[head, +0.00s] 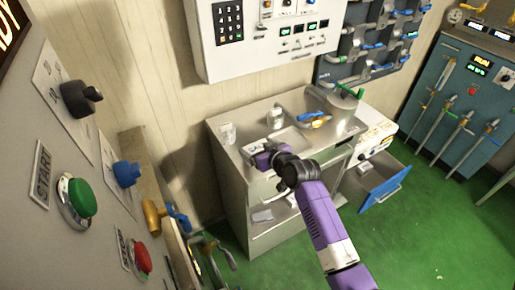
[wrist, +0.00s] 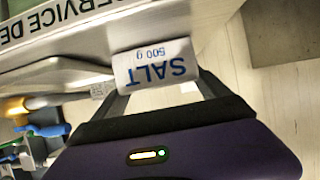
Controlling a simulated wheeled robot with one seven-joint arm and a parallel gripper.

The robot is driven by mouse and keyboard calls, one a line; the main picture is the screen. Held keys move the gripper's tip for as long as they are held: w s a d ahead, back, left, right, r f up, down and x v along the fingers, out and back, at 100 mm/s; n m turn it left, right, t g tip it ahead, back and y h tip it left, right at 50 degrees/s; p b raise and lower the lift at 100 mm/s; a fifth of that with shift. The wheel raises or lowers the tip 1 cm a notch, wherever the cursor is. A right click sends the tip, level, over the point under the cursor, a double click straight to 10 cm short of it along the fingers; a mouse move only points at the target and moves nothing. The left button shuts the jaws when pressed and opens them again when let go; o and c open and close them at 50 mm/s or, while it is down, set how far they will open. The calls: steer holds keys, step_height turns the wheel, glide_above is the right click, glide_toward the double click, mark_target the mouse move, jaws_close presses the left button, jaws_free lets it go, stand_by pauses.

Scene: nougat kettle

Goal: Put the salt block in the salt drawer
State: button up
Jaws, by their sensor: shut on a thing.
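The salt block is a small white block with blue "SALT 500 g" lettering, upside down in the wrist view (wrist: 155,66). My gripper (wrist: 162,88) is shut on it, with one finger on each side. In the head view my gripper (head: 262,157) is over the front left part of the metal counter, and the block cannot be made out there. A drawer with a blue front (head: 385,192) stands pulled out at the right of the counter, below a white unit. I see no label that tells whether it is the salt drawer.
The metal counter (head: 237,150) carries a glass (head: 227,133), a jar (head: 275,116) and a pot with a green handle (head: 342,103). A panel with green (head: 82,197) and red (head: 142,258) buttons is close at left. Green floor is open at right.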

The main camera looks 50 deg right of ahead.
steer(key=o, duration=1.8)
steer(key=shift+f, duration=0.1)
steer(key=shift+o, duration=0.2)
steer(key=shift+s+r+p, duration=0.3)
steer(key=shift+r+p, duration=0.1)
steer(key=p+v, duration=0.4)
steer(key=v, duration=0.7)
steer(key=shift+s+a+p, duration=0.15)
steer(key=shift+s+p, duration=0.05)
steer(key=shift+p, duration=0.2)
